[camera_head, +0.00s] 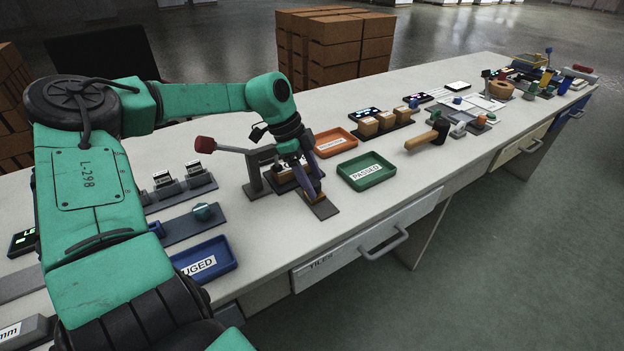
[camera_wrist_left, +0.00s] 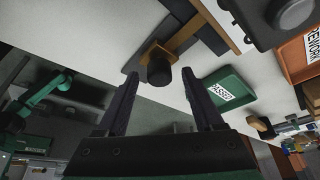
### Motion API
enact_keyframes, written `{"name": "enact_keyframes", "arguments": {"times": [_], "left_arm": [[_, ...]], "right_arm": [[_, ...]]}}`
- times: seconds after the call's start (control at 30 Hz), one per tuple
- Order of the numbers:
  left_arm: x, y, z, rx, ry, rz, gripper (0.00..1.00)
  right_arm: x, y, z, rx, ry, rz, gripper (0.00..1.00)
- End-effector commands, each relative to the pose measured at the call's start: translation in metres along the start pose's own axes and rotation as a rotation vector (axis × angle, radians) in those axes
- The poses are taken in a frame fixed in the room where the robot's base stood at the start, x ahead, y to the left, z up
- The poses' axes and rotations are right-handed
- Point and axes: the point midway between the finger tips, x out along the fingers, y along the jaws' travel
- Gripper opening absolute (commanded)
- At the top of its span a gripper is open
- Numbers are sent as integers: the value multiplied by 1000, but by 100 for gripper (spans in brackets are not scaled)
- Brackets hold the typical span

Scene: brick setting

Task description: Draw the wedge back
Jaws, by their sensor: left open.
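A wooden-brown wedge (camera_wrist_left: 185,33) lies on a dark base plate, with a black knob (camera_wrist_left: 159,68) at its near end. In the head view only a small brown part of the wedge (camera_head: 320,198) shows below my fingers. My left gripper (camera_head: 314,190) points down over this front end. In the left wrist view its two fingers (camera_wrist_left: 160,77) are apart, with the knob between their tips. I see a gap on both sides, so it does not look gripped. The dark fixture behind is partly hidden by my wrist. My right gripper does not show clearly in either view.
A lever with a red knob (camera_head: 205,144) sticks out left of my wrist. A green PASSED tray (camera_head: 384,184) and an orange tray (camera_head: 349,139) stand to the right. A blue tray (camera_head: 229,262) is at the front left. Bare bench lies beside the green tray.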

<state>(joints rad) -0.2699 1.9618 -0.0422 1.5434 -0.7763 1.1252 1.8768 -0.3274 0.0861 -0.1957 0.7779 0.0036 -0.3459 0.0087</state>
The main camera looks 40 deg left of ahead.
Motion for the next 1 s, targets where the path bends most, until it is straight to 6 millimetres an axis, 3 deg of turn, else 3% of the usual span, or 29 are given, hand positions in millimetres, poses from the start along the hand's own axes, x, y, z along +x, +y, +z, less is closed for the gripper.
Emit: {"name": "enact_keyframes", "arguments": {"times": [0.17,0.3,0.33,0.37,1.0], "left_arm": [[0,0,0,0,1,0,69],[0,0,0,0,1,0,15],[0,0,0,0,1,0,4],[0,0,0,0,1,0,0],[-1,0,0,0,0,1,0]], "right_arm": [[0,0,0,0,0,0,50],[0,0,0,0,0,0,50],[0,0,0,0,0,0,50],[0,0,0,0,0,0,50],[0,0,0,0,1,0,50]]}}
